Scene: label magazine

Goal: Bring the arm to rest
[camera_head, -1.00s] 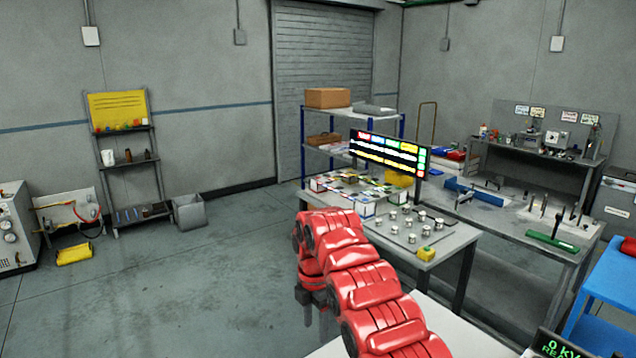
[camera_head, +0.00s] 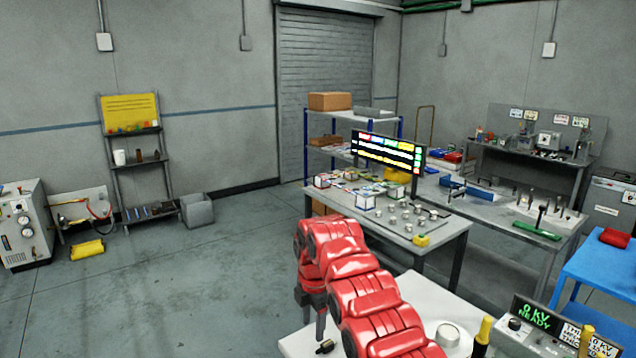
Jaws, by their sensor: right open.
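My red right arm reaches in from the bottom centre of the head view. Its right gripper (camera_head: 314,318) hangs from the arm's far end, fingers pointing down and apart, with nothing seen between them. It is open and shows at the left edge of the near white table (camera_head: 425,290). A small dark fitting (camera_head: 325,346) appears below it on that table. Whether the fingers touch anything cannot be told. My left gripper is not in view.
A grey bench (camera_head: 440,228) with small boxes, metal cylinders and a lit display board (camera_head: 388,152) stands beyond the arm. A white round part (camera_head: 447,335) and a "0 KV READY" meter (camera_head: 536,318) are on the near table. Open floor (camera_head: 190,290) lies left.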

